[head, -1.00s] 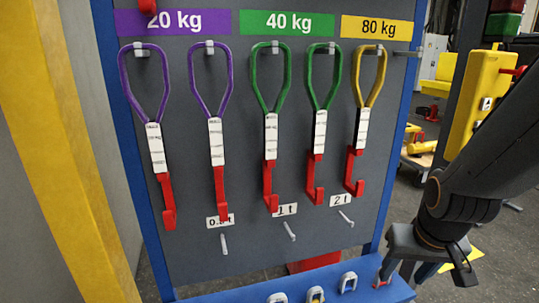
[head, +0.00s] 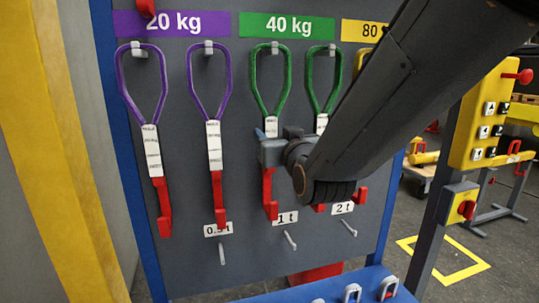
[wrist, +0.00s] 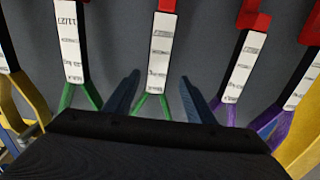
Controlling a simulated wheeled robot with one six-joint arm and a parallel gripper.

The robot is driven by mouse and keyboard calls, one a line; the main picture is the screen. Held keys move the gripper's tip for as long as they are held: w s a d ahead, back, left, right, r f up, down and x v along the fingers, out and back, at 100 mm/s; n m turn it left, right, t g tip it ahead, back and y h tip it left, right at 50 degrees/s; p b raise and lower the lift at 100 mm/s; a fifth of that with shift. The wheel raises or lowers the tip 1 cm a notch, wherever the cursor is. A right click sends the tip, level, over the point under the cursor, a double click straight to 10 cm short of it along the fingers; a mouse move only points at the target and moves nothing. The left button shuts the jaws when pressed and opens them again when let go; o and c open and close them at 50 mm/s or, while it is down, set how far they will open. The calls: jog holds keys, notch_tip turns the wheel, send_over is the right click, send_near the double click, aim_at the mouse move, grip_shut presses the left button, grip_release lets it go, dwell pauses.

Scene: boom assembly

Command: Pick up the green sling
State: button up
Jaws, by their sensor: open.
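Two green slings hang side by side on pegs under the green "40 kg" sign. Each has a green loop, a white label and a red hook. The left green sling (head: 270,82) has its lower label partly hidden behind my gripper (head: 268,148). The right green sling (head: 323,80) is largely covered by my arm. In the wrist view my gripper (wrist: 157,82) is open and empty, with one finger on each side of the left green sling (wrist: 161,48). I cannot tell whether the fingers reach past its strap. The right green sling (wrist: 72,45) is left of the fingers there.
Two purple slings (head: 208,80) hang to the left; the nearer one (wrist: 240,62) is close beside my right finger in the wrist view. A yellow sling (head: 362,60) is mostly behind my arm. Bare pegs (head: 290,240) stick out below. A yellow post (head: 70,150) stands at left.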

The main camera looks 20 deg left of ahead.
aim_at(271, 129)
jog(key=shift+d+p+x, duration=0.1)
jog(key=shift+p+x, duration=0.45)
jog(key=shift+x, duration=0.8)
jog(key=shift+d+p+x, duration=0.15)
jog(key=shift+p+x, duration=0.4)
jog(key=shift+x, duration=0.75)
jog(key=shift+w, duration=0.15)
grip_shut()
jog(key=shift+r, duration=0.1)
